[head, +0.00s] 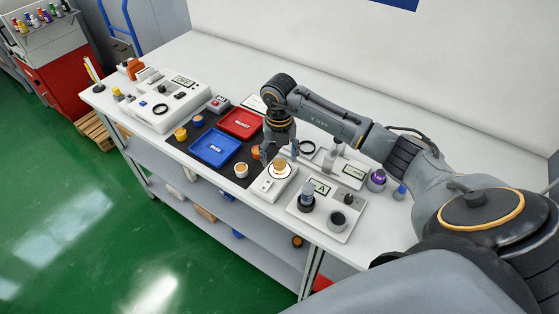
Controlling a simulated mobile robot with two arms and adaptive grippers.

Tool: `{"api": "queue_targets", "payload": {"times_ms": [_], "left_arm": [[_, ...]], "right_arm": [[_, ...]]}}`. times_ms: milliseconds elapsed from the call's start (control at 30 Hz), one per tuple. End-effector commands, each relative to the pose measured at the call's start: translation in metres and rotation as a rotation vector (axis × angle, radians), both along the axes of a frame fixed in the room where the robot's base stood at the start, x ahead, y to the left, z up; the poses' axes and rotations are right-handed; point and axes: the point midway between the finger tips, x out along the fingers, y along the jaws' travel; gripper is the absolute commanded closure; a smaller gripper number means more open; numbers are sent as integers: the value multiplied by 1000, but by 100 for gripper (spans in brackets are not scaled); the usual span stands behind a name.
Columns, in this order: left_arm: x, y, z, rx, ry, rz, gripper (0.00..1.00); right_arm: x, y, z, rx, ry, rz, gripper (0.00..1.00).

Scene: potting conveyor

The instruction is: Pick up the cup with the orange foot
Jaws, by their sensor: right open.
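My right gripper (279,153) points down over the right part of the bench, fingers apart and empty. Just below it, a small orange-topped cup (280,167) stands on a white device with a pale round plate. A small white cup with an orange part (241,170) stands on the dark mat, left of and in front of the gripper. An orange piece (256,152) stands close to the left finger, partly hidden. At this size I cannot tell for sure which cup has the orange foot. My left gripper is not in view.
A blue tray (203,160) and a red tray (228,133) lie on the dark mat (188,152), with yellow-orange pieces (180,134) beside them. A white instrument (157,117) stands at left. A white tray with dark round parts (347,233) and a purple-topped jar (376,181) are at right.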

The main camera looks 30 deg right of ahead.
Motion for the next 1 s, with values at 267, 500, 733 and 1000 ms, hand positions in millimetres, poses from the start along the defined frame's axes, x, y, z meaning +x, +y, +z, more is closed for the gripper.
{"api": "queue_targets", "payload": {"times_ms": [267, 500, 733, 1000], "left_arm": [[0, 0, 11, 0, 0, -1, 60], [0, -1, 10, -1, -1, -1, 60], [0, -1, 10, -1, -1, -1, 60], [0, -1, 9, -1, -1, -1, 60]], "right_arm": [[-1, 0, -25, 0, -1, 1, 33], [-1, 0, -25, 1, -1, 1, 45], [-1, 0, -25, 0, -1, 1, 89], [0, 0, -24, 1, -1, 1, 94]]}}
